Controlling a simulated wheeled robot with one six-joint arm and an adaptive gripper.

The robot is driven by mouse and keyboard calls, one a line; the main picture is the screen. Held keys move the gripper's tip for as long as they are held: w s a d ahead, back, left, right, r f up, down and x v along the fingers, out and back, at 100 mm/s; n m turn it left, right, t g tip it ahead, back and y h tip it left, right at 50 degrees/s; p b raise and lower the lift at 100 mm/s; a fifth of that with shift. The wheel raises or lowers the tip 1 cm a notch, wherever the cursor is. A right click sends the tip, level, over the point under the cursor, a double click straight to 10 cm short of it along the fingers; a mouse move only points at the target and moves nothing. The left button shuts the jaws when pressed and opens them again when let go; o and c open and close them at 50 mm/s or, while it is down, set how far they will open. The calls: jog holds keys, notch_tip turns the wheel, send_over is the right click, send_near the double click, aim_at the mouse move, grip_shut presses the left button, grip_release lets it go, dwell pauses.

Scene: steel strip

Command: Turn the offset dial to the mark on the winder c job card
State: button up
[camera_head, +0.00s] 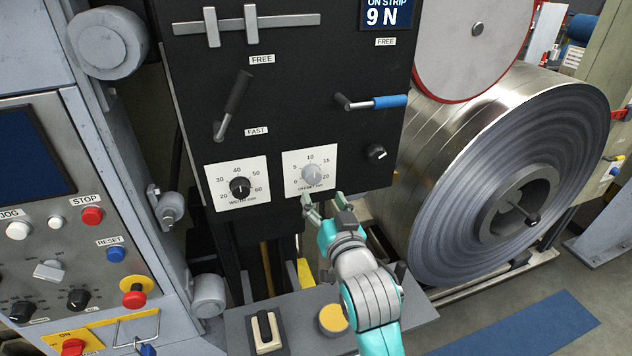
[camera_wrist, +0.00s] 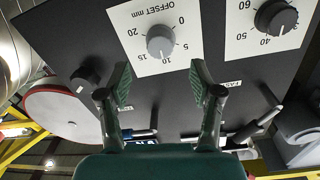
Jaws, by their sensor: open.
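The offset dial (camera_head: 311,174) is a grey knob on a white scale plate marked 0 to 20, low on the black panel. It also shows in the wrist view (camera_wrist: 160,41), where its white pointer line appears to point near 10. My gripper (camera_head: 322,199) is just below the dial in the head view, with nothing between its fingers. In the wrist view the two green fingers (camera_wrist: 163,84) are spread apart, with the dial beyond them and no contact visible. I cannot make out a winder C job card in either view.
The width dial (camera_head: 240,187), a black knob, is left of the offset dial. A small black knob (camera_head: 376,152) is to its right. A blue-handled lever (camera_head: 390,102) and a black lever (camera_head: 233,105) stick out above. The large steel coil (camera_head: 470,190) is at the right.

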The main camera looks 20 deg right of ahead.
aim_at(314, 180)
jog(key=w, duration=0.7)
jog(key=shift+d, duration=0.1)
jog(key=c, duration=1.1)
